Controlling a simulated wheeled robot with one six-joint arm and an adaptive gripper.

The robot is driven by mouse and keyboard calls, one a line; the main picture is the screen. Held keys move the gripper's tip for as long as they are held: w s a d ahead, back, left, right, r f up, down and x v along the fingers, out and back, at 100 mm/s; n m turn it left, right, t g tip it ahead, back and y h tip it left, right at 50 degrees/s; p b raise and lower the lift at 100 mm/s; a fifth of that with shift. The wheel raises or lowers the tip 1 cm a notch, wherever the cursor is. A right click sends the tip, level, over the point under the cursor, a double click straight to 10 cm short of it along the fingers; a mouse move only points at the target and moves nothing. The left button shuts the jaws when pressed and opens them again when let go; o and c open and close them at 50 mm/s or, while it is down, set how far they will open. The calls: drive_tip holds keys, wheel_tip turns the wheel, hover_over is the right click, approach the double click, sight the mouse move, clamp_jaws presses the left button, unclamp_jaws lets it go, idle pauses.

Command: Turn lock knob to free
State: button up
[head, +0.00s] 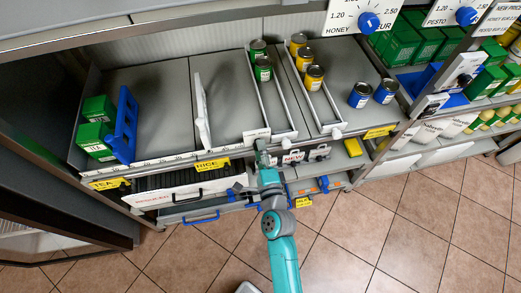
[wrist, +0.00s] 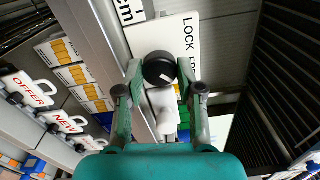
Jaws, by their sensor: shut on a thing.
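The lock knob (wrist: 158,70) is round and black with a short white mark on its face. It sits on a white plate (wrist: 176,36) lettered "LOCK" and a second word partly covered, beginning with "FR". My gripper (wrist: 160,76) has one finger on each side of the knob and is shut on it. In the head view my gripper (head: 261,150) is at the shelf's front edge, below the row of green cans. The knob is hidden there. I cannot tell which word the mark points to.
The shelf holds green cans (head: 263,69), yellow cans (head: 314,77), blue cans (head: 360,95) and green boxes (head: 96,142) beside a blue divider (head: 124,125). Hanging tags, including a "NEW" tag (wrist: 66,122), are near the gripper. A drawer with a blue handle (head: 202,217) is below. The tiled floor is clear.

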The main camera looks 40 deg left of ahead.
idle(0.3)
drive_tip(key=o, duration=1.2)
drive_tip(key=shift+c, duration=0.2)
drive_tip(key=shift+d, duration=0.1)
drive_tip(key=v, duration=1.2)
drive_tip(key=shift+f, duration=0.1)
drive_tip(key=s+d+f+n+t+h, duration=0.15)
drive_tip(key=s+d+h, duration=0.25)
drive_tip(key=d, duration=0.8)
drive_tip(key=s+d+n+t+h, duration=0.2)
drive_tip(key=s+d+h, duration=0.2)
drive_tip(key=d, duration=0.8)
drive_tip(key=s+d+r+n+h, duration=0.2)
drive_tip(key=s+d+r+n, duration=0.1)
drive_tip(key=s, duration=0.4)
drive_tip(key=s+d+r+n+h, duration=0.3)
drive_tip(key=s+d+r, duration=0.3)
drive_tip(key=s+d, duration=0.1)
drive_tip(key=shift+d+h, duration=0.25)
drive_tip(key=shift+h, duration=0.05)
